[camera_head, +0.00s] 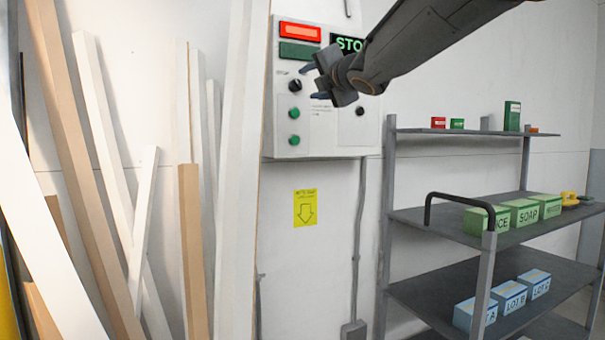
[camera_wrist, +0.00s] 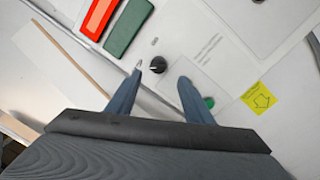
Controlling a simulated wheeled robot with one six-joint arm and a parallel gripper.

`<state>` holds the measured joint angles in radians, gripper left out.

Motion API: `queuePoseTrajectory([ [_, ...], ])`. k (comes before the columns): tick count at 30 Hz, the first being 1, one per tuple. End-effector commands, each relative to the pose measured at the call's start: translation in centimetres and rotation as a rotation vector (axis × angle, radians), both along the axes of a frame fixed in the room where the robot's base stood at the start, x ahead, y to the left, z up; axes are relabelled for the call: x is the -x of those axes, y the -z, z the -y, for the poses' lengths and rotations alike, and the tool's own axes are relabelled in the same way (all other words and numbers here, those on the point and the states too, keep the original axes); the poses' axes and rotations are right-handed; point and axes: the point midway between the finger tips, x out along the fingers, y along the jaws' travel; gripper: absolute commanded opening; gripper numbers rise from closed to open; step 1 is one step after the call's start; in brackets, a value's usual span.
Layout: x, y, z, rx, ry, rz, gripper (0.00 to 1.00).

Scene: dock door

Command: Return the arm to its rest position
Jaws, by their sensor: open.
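My gripper (camera_head: 308,84) is raised in front of a wall-mounted control panel (camera_head: 322,138) in the head view, and my arm comes in from the upper right. In the wrist view the two fingers of my gripper (camera_wrist: 160,80) are spread apart with nothing between them. A black knob (camera_wrist: 158,64) shows just beyond the fingertips; it also shows in the head view (camera_head: 295,86). I cannot tell the exact gap between fingers and panel. The panel has a lit red bar (camera_head: 300,32), a dark green bar (camera_head: 299,52) and green buttons (camera_head: 294,113). A STOP sign is partly hidden by my arm.
Wooden boards (camera_head: 190,240) lean on the wall at the left, close to the panel. A grey shelf rack (camera_head: 425,220) with several boxes stands at the right. A yellow arrow sign (camera_head: 305,208) is on the wall below the panel. The space before the wall there looks clear.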

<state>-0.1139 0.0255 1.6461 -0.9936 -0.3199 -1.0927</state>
Motion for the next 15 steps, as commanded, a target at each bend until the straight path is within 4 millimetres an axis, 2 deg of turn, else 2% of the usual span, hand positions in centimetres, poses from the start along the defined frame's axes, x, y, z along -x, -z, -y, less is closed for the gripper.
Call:
queuePoseTrajectory([
  [2,-0.1,0.8,0.4,-0.019,0.011,-0.024,0.47],
  [5,-0.3,3.6,1.7,-0.101,0.055,-0.113,0.47],
  [8,-0.2,8.6,4.1,-0.245,0.141,-0.264,0.47],
  [11,0.9,14.9,6.8,-0.415,0.258,-0.437,0.47],
  [15,4.2,23.6,10.0,-0.636,0.438,-0.659,0.47],
])
